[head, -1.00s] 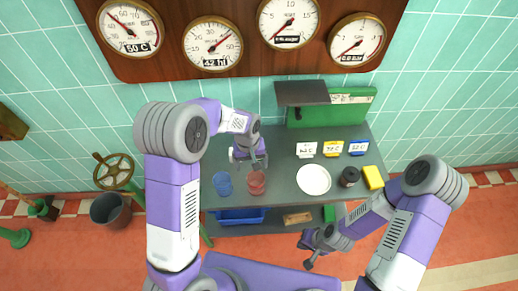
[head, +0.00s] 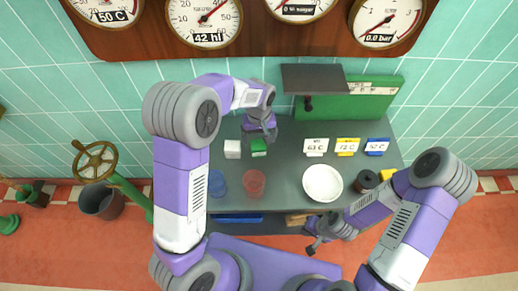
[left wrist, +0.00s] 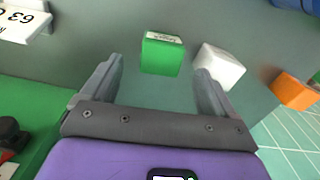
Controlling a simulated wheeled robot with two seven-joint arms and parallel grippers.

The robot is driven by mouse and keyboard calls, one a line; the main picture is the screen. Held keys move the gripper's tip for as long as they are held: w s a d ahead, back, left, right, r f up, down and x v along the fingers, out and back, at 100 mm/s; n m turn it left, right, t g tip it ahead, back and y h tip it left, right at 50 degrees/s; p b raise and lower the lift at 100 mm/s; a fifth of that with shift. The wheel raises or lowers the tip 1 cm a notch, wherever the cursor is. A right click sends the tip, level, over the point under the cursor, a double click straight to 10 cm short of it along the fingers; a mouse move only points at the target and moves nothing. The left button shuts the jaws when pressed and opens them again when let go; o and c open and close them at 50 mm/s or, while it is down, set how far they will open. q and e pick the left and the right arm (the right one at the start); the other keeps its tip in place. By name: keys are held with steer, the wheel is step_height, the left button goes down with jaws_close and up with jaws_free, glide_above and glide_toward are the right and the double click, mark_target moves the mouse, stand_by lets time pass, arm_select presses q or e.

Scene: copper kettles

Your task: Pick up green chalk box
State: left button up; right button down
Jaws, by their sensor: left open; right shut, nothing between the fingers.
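The green chalk box (head: 259,148) stands on the grey worktop, just in front of my left gripper (head: 261,136) in the head view. In the left wrist view the green chalk box (left wrist: 161,58) shows ahead, between the lines of the two fingers. The left gripper (left wrist: 159,74) is open, with nothing held. A white box (head: 232,149) stands beside the green one; it also shows in the left wrist view (left wrist: 219,66), near one fingertip. My right gripper (head: 312,246) is shut and empty at the worktop's front edge.
An orange box (left wrist: 294,91) lies past the white one in the left wrist view. A blue cup (head: 217,183), a red cup (head: 253,183) and a white plate (head: 322,183) are nearer the front. Label cards (head: 347,146) stand right. A green board (head: 365,98) is behind.

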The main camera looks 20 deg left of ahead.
mark_target(258, 144)
arm_select(q)
step_height(258, 144, down, 6)
steer(key=shift+a+f+b, duration=0.1)
steer(key=shift+a+b, duration=0.05)
steer(key=shift+b, duration=1.05)
steer(key=shift+c, duration=0.7)
steer(key=c, duration=1)
step_height(258, 144, up, 10)
steer(key=p, duration=0.3)
steer(key=shift+p, duration=0.3)
steer(key=shift+c, duration=0.2)
